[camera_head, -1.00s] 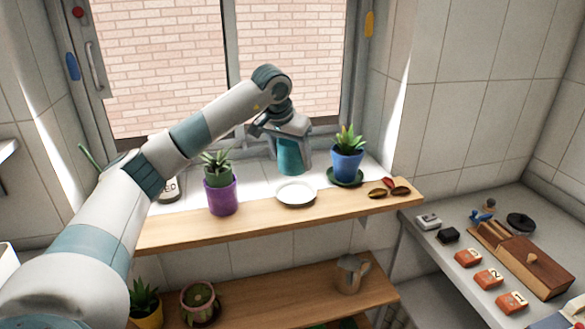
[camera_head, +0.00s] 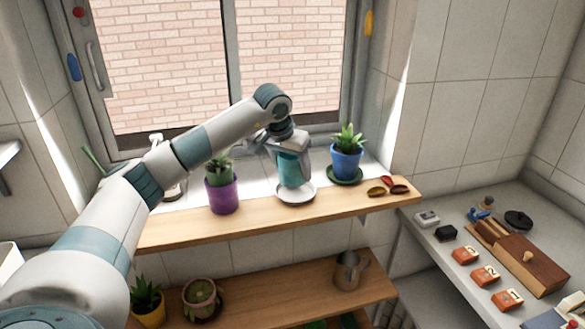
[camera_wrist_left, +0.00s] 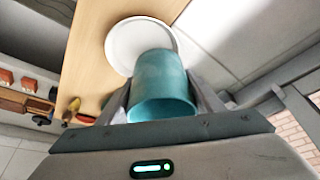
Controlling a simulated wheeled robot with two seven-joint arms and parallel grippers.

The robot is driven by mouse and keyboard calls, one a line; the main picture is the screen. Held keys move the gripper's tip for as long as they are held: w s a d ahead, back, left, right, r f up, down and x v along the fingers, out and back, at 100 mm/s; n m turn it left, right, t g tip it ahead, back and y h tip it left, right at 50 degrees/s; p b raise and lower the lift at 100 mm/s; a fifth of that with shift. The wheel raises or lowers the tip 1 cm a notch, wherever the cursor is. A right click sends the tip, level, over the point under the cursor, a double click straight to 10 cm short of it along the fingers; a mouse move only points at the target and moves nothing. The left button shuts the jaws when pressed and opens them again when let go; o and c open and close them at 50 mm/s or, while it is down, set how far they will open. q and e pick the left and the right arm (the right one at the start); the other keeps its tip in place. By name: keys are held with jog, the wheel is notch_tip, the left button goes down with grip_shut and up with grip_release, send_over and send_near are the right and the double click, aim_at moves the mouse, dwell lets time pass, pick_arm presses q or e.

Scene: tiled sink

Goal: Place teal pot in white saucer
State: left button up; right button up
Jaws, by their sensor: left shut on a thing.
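The teal pot (camera_head: 293,170) is held by my left gripper (camera_head: 290,158) at the shelf by the window. The white saucer (camera_head: 296,197) lies on the wooden shelf, directly below the pot in the head view. In the left wrist view, my left gripper (camera_wrist_left: 165,100) has a finger on each side of the teal pot (camera_wrist_left: 160,82), and the white saucer (camera_wrist_left: 124,46) shows beyond it, partly covered by the pot. I cannot tell whether the pot's base touches the saucer. My right gripper is not in view.
A purple pot with a plant (camera_head: 222,194) stands left of the saucer. A blue pot with a plant (camera_head: 346,162) stands to its right. Small dark and red pieces (camera_head: 385,190) lie near the right end of the wooden shelf (camera_head: 260,219).

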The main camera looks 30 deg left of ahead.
pick_arm(q)
jog(key=shift+f+b, duration=0.4)
jog(key=shift+f, duration=0.15)
jog(key=o, duration=1.1)
jog(key=shift+r, duration=0.1)
jog(key=shift+r+p, duration=0.4)
jog(key=b+v, duration=0.3)
jog(key=v, duration=0.9)
